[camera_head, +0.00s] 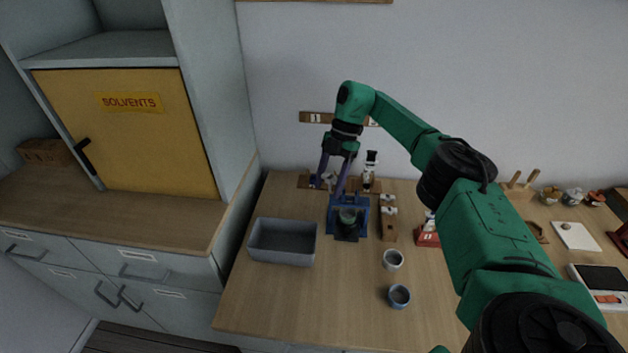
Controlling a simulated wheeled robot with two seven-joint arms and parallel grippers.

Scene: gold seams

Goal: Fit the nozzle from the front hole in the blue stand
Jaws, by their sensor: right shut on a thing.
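My right gripper (333,186) reaches in on the green arm and points down over the back of the workbench. It is shut on a small pale piece (330,178), partly hidden by the purple fingers; I cannot tell for sure that it is the nozzle. A small blue thing (314,182) sits at the left end of the wooden strip behind; I cannot tell which blue thing is the stand. My left gripper is out of view.
A grey bin (283,258) lies left of the blue frame. A wooden block (389,222) with pale pieces and a red holder (428,238) stand to its right. Two small cups (393,259) (399,296) are in front. The bench's front left is clear.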

